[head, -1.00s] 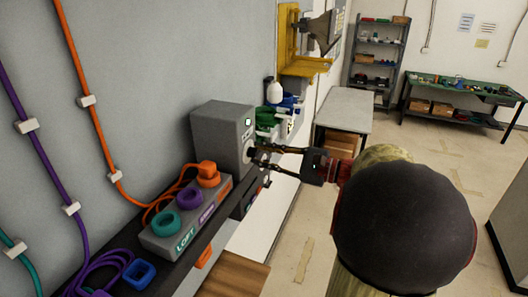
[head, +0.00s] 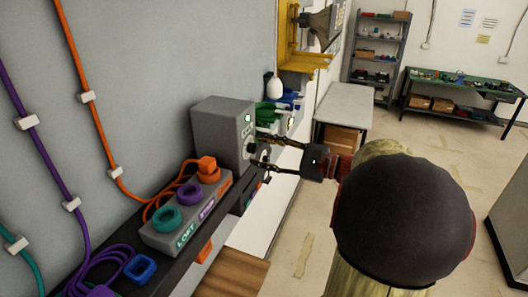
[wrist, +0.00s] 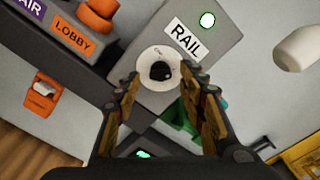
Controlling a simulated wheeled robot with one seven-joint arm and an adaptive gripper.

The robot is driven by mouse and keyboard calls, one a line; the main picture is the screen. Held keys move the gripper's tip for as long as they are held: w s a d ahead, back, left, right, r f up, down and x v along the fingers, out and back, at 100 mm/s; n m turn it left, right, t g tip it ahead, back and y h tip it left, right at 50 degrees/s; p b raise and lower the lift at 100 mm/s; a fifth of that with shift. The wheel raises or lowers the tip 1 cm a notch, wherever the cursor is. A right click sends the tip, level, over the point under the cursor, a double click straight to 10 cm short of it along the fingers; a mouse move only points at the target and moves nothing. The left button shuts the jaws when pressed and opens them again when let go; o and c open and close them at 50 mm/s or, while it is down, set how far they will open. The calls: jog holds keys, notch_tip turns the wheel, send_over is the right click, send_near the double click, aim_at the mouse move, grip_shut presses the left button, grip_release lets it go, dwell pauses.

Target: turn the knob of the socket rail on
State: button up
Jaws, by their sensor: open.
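The socket rail's control box (head: 220,128) is grey and stands on the dark shelf against the wall. In the wrist view a black knob (wrist: 160,72) sits in a white round dial (wrist: 150,57). My gripper (head: 255,153) is open at the box's face. In the wrist view its fingertips (wrist: 162,75) lie on either side of the knob. Whether they touch it I cannot tell. In the head view the fingers partly hide the dial.
A grey socket strip (head: 190,215) with teal, purple and orange plugs lies left of the box. Green and white bottles (head: 270,112) stand behind it. A yellow wall bracket (head: 300,60) and a grey table (head: 345,105) are beyond.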

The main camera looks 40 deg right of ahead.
jog(key=v, duration=1.2)
dwell(0.6)
